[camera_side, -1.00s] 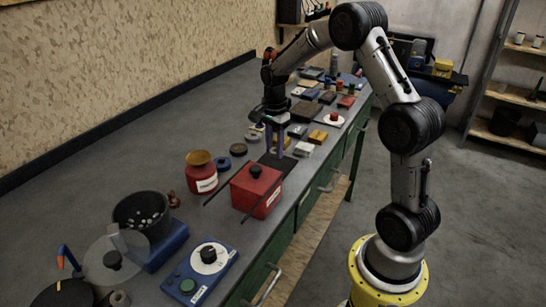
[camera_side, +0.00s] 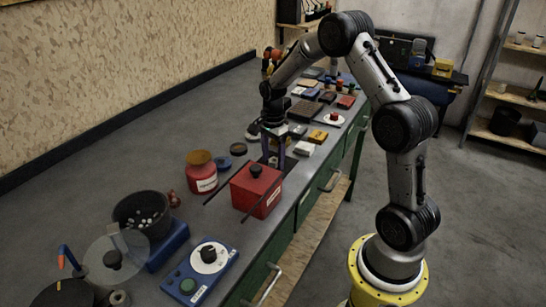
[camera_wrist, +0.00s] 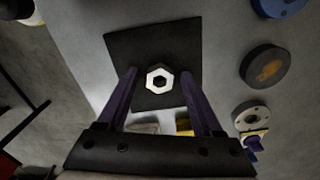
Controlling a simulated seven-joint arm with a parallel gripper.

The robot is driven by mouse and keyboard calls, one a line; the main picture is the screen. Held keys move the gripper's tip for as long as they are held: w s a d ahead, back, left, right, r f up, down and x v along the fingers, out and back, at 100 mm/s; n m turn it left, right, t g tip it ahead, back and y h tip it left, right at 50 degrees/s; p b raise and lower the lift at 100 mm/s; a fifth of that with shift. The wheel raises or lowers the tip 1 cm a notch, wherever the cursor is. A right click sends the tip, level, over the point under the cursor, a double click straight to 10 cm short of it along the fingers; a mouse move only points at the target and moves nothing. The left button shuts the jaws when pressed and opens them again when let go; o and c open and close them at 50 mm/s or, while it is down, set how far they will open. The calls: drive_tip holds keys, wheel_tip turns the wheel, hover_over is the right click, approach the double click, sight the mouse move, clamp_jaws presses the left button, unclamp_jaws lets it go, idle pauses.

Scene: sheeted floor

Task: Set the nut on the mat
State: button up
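The nut (camera_wrist: 159,78) is a pale metal hexagon with a dark centre hole. In the wrist view it appears over the black square mat (camera_wrist: 128,46), seemingly lying on it. My gripper (camera_wrist: 159,72) has two purple fingers spread apart, one on each side of the nut, with visible gaps between finger and nut. In the side view my gripper (camera_side: 273,162) points down behind the red box, and only a dark sliver of the mat (camera_side: 290,163) shows.
A red box (camera_side: 256,188) with a black knob stands just in front of my gripper. A red jar (camera_side: 201,172) is to its left. A dark disc (camera_wrist: 265,68) and a pale flanged ring (camera_wrist: 251,116) lie right of the mat. Small blocks crowd the bench behind.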

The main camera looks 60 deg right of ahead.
sight(273, 161)
wheel_tip(273, 161, up, 11)
drive_tip(key=s+a+r+n+t, duration=0.1)
drive_tip(key=s+a+r+n, duration=0.35)
drive_tip(key=a+r, duration=0.25)
drive_tip(key=s+a+n+t, duration=0.2)
drive_tip(key=s+a+n, duration=0.4)
drive_tip(key=s+n, duration=0.2)
drive_tip(key=s+a+r+n+t, duration=0.1)
drive_tip(key=s+a+n+t, duration=0.1)
drive_tip(key=s+a+n, duration=0.4)
drive_tip(key=s+n, duration=0.2)
drive_tip(key=s, duration=0.2)
drive_tip(key=shift+s+r+t, duration=0.2)
drive_tip(key=shift+s+t, duration=0.1)
drive_tip(key=shift+s, duration=0.05)
